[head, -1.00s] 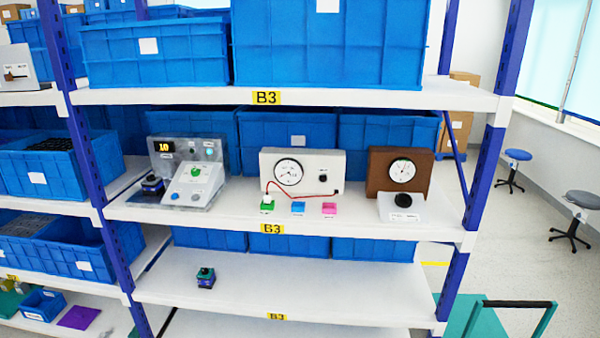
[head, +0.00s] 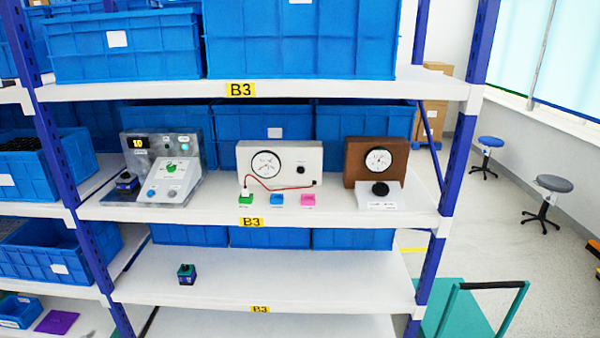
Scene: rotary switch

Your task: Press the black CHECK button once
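Neither of my grippers is in view. On the middle shelf (head: 230,210), three devices stand in a row. In the middle is a white box (head: 312,157) with a round gauge (head: 266,164) and a small black round part (head: 301,169). At the right is a brown box (head: 353,165) with a gauge (head: 378,160). A black round knob or button (head: 380,188) sits on the white base in front of it. No CHECK lettering is readable.
A small dark device (head: 187,273) stands on the lower shelf. A teal cart (head: 458,310) is at lower right.

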